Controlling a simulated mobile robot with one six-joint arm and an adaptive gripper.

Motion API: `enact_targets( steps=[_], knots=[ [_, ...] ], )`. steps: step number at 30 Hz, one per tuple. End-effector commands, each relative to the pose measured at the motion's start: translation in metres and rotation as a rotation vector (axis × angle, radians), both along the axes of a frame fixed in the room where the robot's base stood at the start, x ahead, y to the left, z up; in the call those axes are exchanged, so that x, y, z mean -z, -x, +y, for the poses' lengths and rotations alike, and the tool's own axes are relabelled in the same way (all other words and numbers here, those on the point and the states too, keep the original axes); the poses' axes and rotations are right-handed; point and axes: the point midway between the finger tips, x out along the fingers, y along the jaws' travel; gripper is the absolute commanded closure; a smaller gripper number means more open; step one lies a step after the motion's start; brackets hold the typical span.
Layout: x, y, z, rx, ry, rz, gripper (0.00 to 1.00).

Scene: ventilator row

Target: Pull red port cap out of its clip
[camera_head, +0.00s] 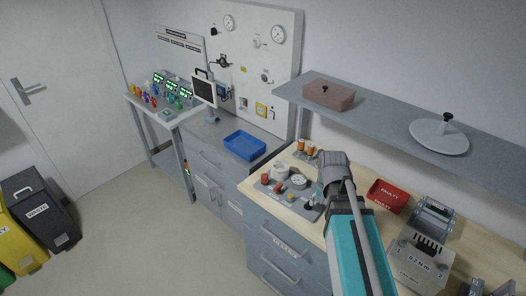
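A grey fixture plate (290,193) lies on the wooden worktop with several small parts on it. Two small red parts stand on its left side, one at the left end (265,179) and one nearer the middle (279,188). I cannot tell which is the red port cap, and no clip can be made out at this size. My arm's teal link and grey wrist rise over the right end of the plate. Small grey and light shapes just below the wrist may be my gripper (317,197); its fingers and anything in them cannot be made out.
A red tray (387,196) and a grey device (422,254) stand right of my arm. A blue tray (244,146) sits on the grey cabinet to the left. A grey shelf (385,122) overhangs the worktop's back. Open floor lies at the front left, with bins (40,212) beyond.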

Motion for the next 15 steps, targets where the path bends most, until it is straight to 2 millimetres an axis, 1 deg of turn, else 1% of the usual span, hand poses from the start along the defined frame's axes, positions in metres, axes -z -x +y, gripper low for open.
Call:
enact_targets(
  steps=[1, 8, 15],
  knots=[
    [-0.003, -0.015, 0.008, 0.054, 0.000, 0.000, 0.16],
    [-0.010, -0.062, 0.040, 0.367, 0.000, 0.000, 0.16],
    [-0.017, -0.108, 0.079, 0.698, -0.001, -0.001, 0.16]
  ],
)
